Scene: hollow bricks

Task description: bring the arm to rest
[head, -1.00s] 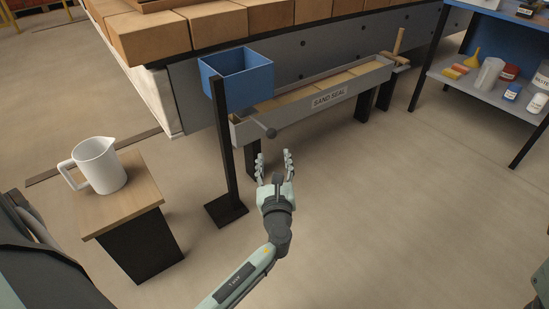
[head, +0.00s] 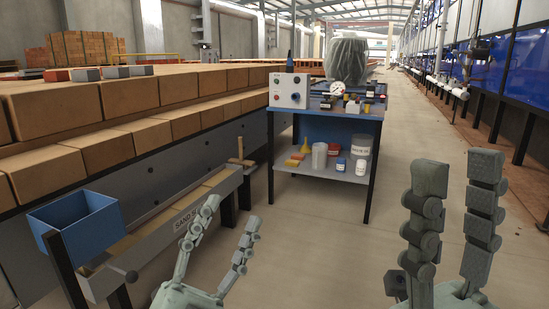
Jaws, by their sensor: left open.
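My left gripper (head: 232,214) is in the lower middle of the head view. Its two fingers point up and stand apart, with nothing between them. It appears in front of the sand seal trough (head: 172,228), with no visible contact. My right gripper (head: 458,172) is at the lower right, close to the camera. Its fingers are upright and apart, with a clear empty gap between them. Most of both arms is below the picture.
A blue bin (head: 85,240) on a post stands at the lower left. Rows of hollow bricks (head: 118,97) lie behind the trough. A blue workbench (head: 350,112) with a control box (head: 290,90) and containers stands ahead. The aisle floor (head: 400,135) on the right is open.

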